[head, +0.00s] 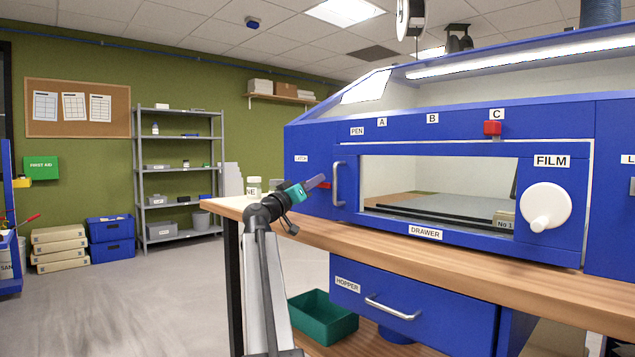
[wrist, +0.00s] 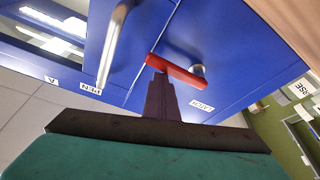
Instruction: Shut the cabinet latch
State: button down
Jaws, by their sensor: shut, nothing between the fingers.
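The latch (wrist: 176,70) is a red bar on a silver pivot, on the blue cabinet front. In the wrist view its free end lies at the seam beside the door handle (wrist: 112,45); I cannot tell whether it overlaps the door. The LATCH label (wrist: 201,105) is close by. My gripper (wrist: 160,82) is shut and empty, its fingertips at the bar near its free end; touching or just apart is unclear. In the head view my gripper (head: 318,181) is at the cabinet's left side, left of the handle (head: 339,184), mostly covering the latch.
The wooden bench top (head: 400,255) runs below the cabinet. A white jar (head: 254,186) stands at its left end, behind my arm. A green bin (head: 322,318) and the HOPPER drawer (head: 410,308) are underneath.

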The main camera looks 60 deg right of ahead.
jog(key=shift+f, duration=0.35)
jog(key=shift+r+p, duration=0.85)
jog(key=shift+r, duration=1.35)
jog(key=w+p+v, duration=0.1)
jog(key=p+v, duration=0.1)
jog(key=v, duration=0.8)
jog(key=shift+p, duration=0.35)
jog(key=shift+d, duration=0.1)
